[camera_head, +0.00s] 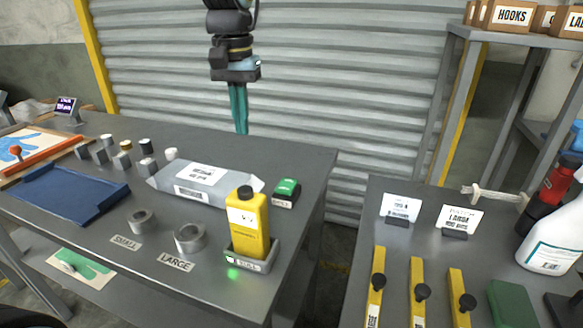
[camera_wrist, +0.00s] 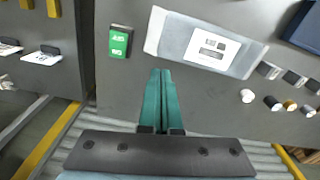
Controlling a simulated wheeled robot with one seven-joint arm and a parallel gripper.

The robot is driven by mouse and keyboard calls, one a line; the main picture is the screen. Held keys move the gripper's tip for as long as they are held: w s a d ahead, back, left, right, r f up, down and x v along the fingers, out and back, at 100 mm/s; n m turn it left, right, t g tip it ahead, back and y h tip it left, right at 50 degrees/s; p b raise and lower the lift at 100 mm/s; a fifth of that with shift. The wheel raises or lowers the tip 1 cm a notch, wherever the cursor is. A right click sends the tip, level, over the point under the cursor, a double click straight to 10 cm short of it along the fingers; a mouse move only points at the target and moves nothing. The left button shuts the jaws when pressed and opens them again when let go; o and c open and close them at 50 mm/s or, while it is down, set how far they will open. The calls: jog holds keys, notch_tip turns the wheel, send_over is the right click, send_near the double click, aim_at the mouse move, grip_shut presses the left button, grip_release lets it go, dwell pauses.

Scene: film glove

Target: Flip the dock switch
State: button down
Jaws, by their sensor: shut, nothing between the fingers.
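A small dark box with a green top (camera_head: 286,190) and pale markings sits at the right end of the left table, and it also shows in the wrist view (camera_wrist: 120,42). I cannot tell for sure whether it is the dock switch. A grey dock (camera_head: 251,262) at the table's front right corner holds an upright yellow bottle (camera_head: 247,225) and shows a lit green spot. My gripper (camera_head: 241,131) is shut and empty, its teal fingers pointing down near the table's back edge. In the wrist view the fingertips (camera_wrist: 161,72) are right of the green-topped box, apart from it.
A pale labelled package (camera_head: 207,192) lies beside the green-topped box. Tape rolls (camera_head: 190,238), small cylinders on blocks (camera_head: 147,166) and a blue tray (camera_head: 62,194) stand further left. A gap separates the right table (camera_head: 400,240), with yellow bars (camera_head: 417,290). A ribbed shutter stands behind.

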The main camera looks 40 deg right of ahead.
notch_tip(320, 180, up, 3)
jog(key=m, duration=0.2)
send_over(290, 181)
jog(key=shift+s, duration=0.1)
notch_tip(290, 181, down, 14)
jog(key=p, duration=0.3)
